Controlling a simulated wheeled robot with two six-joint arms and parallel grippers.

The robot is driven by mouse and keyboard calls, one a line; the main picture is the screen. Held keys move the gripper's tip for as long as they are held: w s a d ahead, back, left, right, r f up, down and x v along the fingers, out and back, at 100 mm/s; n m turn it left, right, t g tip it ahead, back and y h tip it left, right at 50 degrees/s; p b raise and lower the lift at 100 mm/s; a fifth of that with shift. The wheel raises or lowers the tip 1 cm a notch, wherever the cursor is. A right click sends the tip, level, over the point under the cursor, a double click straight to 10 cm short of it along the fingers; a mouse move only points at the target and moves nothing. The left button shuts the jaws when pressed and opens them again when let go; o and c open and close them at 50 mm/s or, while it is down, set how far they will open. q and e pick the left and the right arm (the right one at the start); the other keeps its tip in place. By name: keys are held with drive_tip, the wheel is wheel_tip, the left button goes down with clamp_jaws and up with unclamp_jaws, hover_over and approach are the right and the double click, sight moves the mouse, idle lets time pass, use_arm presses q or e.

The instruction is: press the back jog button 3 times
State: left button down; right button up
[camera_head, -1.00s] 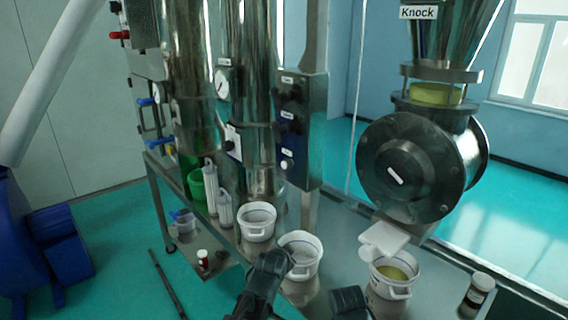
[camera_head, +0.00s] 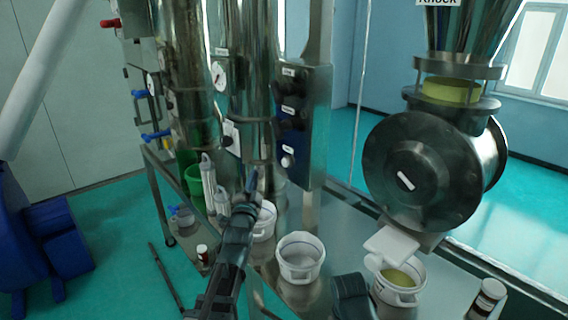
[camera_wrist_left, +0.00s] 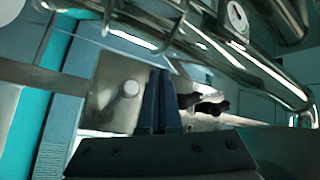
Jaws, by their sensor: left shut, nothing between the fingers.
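A grey control panel (camera_head: 303,125) stands on the machine's post, with dark knobs (camera_head: 290,120) and a round white button (camera_head: 287,160) low on it. Its small labels are too blurred to read, so I cannot confirm which control is the back jog button. My left gripper (camera_head: 253,174) is shut and empty, pointing up, left of the panel and apart from it in the picture. In the left wrist view the shut fingers (camera_wrist_left: 160,76) lie between the white button (camera_wrist_left: 131,88) and the black knobs (camera_wrist_left: 207,102). A dark part of my right gripper (camera_head: 350,293) shows at the bottom; its fingers are unclear.
White buckets (camera_head: 299,258) stand on the steel bench below the panel. A bucket with yellow contents (camera_head: 398,283) sits under the large round valve housing (camera_head: 422,170). Shiny pipes rise beside the gripper.

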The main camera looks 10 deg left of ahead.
sight(282, 160)
use_arm(q)
drive_tip(key=w+d, duration=0.5)
drive_tip(key=w, duration=0.2)
drive_tip(key=shift+d, duration=0.2)
drive_tip(key=shift+w+d, duration=0.1)
idle(2.2)
drive_tip(key=shift+w+d, duration=0.2)
drive_tip(key=shift+w+d, duration=0.3)
drive_tip(key=shift+w, duration=0.1)
idle(0.9)
drive_tip(key=shift+s+a, duration=0.1)
drive_tip(key=shift+s, duration=0.05)
idle(0.3)
drive_tip(key=shift+s+a, duration=0.45)
drive_tip(key=shift+s, duration=0.15)
